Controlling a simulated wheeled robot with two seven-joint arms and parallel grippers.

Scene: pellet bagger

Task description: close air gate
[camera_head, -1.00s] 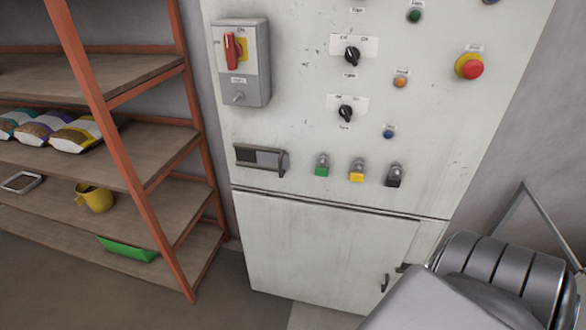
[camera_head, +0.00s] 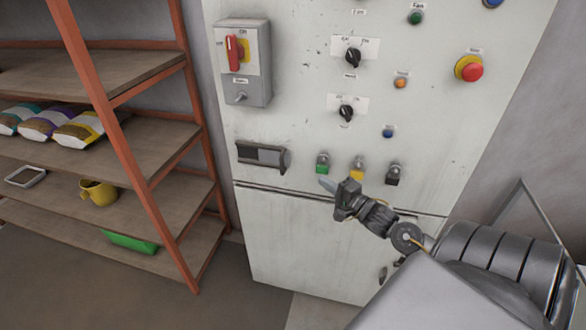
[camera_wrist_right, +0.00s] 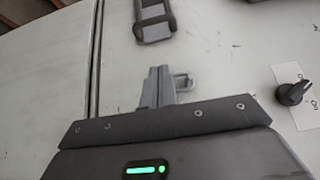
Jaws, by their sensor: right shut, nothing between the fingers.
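The air gate (camera_head: 262,156) seems to be the dark slotted plate on the left of the pale panel, with a handle bar at its right end. No readable label confirms this. Its dark slot and frame also show at the top of the right wrist view (camera_wrist_right: 153,22). My right gripper (camera_head: 326,185) is shut and empty, fingers pointing left, below and right of the handle and apart from it. Its fingers (camera_wrist_right: 158,86) show in the wrist view, with a small metal loop (camera_wrist_right: 184,83) just right of them. My left gripper is not in view.
Green (camera_head: 322,163), yellow (camera_head: 357,168) and black (camera_head: 394,173) fittings sit close above my right gripper. A red switch (camera_head: 233,52), black knobs (camera_head: 352,57) and a red stop button (camera_head: 470,68) are higher up. An orange-framed shelf (camera_head: 130,140) stands left.

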